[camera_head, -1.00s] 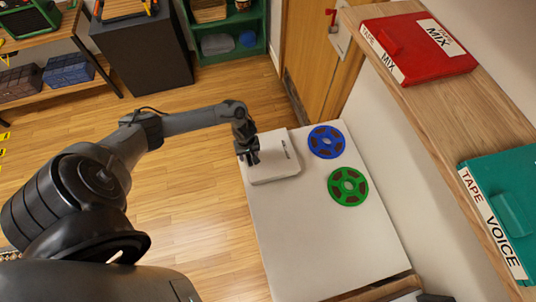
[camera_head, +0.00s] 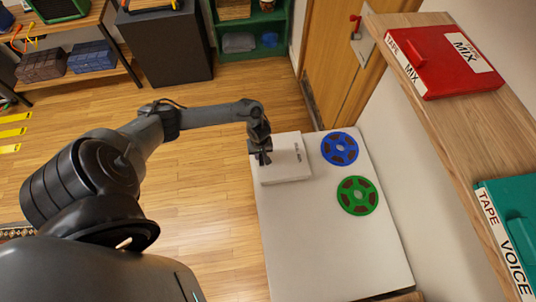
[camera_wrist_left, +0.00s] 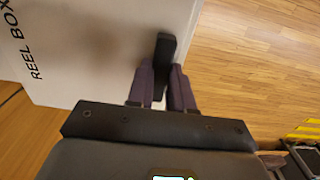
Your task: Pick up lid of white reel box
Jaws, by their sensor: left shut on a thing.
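The white reel box (camera_head: 285,172) sits at the far left corner of the white table. Its white lid (camera_head: 287,150) is on top and carries dark lettering; the left wrist view shows the lid surface (camera_wrist_left: 85,40) with "REEL BOX" on it. My left gripper (camera_head: 262,157) is at the left edge of the lid. In the left wrist view its fingers (camera_wrist_left: 163,78) are shut on a black handle (camera_wrist_left: 164,55) at the lid's edge. The fingers partly hide the handle. Whether the lid is clear of the box, I cannot tell. My right gripper is not in view.
A blue reel (camera_head: 340,148) and a green reel (camera_head: 357,195) lie on the white table (camera_head: 325,250) right of the box. A wooden shelf (camera_head: 470,125) on the right holds a red tape box (camera_head: 445,65) and a teal one (camera_head: 515,215). The table's front is clear.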

